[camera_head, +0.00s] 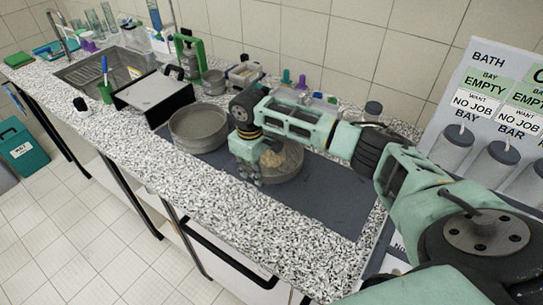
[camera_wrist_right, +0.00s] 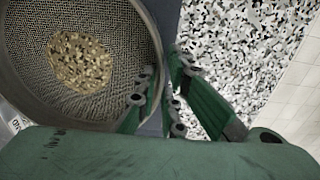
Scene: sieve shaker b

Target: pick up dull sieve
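A round grey sieve (camera_head: 290,165) with a pile of tan grains inside stands on the dark mat (camera_head: 335,197), partly hidden by my right arm. In the right wrist view its mesh, grains and wall (camera_wrist_right: 20,75) fill the upper left. A second round dull-grey sieve or pan (camera_head: 198,130) stands to its left, on the mat's left end. My right gripper (camera_head: 250,178) is low at the left side of the grain-filled sieve. In the wrist view its fingers (camera_wrist_right: 160,90) straddle the sieve's wall, one inside and one outside, with a gap between them. My left gripper is out of view.
A grey-topped black box (camera_head: 153,90) stands left of the second sieve. Behind are a green-framed device (camera_head: 190,55), a small pot (camera_head: 214,82) and a tray (camera_head: 244,75). A sign board with lidded jars (camera_head: 490,160) is at right. The speckled counter's front strip is clear.

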